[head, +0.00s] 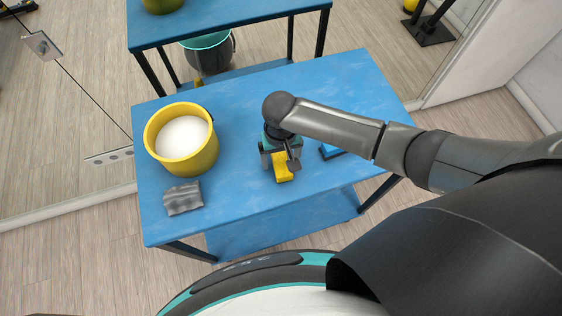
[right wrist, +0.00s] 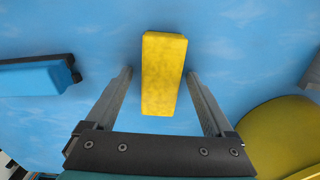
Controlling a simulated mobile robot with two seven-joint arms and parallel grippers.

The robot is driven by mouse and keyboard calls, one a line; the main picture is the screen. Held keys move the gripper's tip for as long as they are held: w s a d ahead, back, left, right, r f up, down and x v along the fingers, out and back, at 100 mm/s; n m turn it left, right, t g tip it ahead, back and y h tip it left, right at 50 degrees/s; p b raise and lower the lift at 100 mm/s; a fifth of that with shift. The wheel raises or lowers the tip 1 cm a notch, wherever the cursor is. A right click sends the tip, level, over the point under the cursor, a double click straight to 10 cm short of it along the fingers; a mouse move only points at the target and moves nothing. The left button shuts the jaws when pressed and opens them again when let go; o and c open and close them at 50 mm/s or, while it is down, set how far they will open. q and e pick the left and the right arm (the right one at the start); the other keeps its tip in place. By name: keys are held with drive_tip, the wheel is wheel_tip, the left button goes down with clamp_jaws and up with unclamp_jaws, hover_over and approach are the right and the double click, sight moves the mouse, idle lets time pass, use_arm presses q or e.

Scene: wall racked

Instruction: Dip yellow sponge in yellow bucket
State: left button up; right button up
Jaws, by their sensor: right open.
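In the right wrist view the sponge (right wrist: 163,75) sits between the two fingers, with a gap on each side. My right gripper (head: 280,165) is open and points down over the sponge. Its fingers (right wrist: 160,95) do not touch the sponge. The yellow bucket (head: 205,157) stands on the table to the left of the gripper and holds white contents. Part of the bucket (right wrist: 275,135) shows at the lower right of the right wrist view. My left gripper is not seen.
A grey cloth (head: 184,198) lies at the table's front left. A blue object (head: 331,151) lies right of the gripper, partly hidden by my arm; it also shows in the right wrist view (right wrist: 32,77). The blue table (head: 335,80) is clear at the back.

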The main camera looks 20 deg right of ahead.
drive_tip(key=shift+c, duration=0.2)
clamp_jaws()
idle(0.6)
